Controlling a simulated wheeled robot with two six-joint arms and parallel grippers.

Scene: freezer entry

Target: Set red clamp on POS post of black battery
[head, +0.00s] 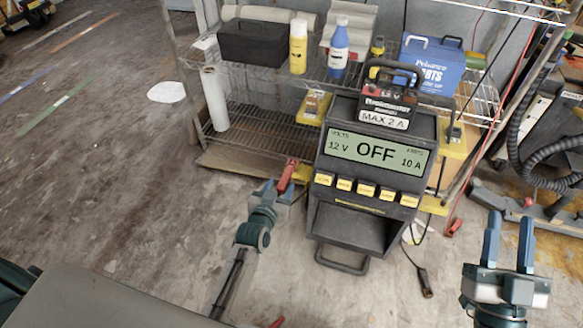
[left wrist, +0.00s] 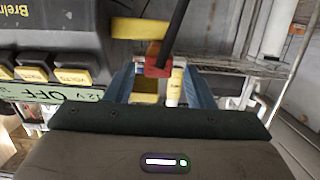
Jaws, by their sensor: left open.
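A black box with a red 12 V label and a MAX 2 A label (head: 383,122), apparently the black battery, stands at the top of the charger (head: 322,168). I cannot make out its posts. The red clamp (head: 289,172) is at the left of the charger, at my left gripper (head: 284,190). In the left wrist view the red clamp (left wrist: 153,64) with its black cable lies between the spread blue fingers of my left gripper (left wrist: 161,88). My right gripper (head: 508,242) is open and empty at the lower right, apart from the charger.
A wire shelf (head: 262,118) behind holds a black toolbox (head: 252,42), a yellow bottle (head: 298,47), a blue bottle (head: 338,48) and a blue box (head: 432,65). A black plug-like piece (head: 426,284) hangs on a cable at lower right.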

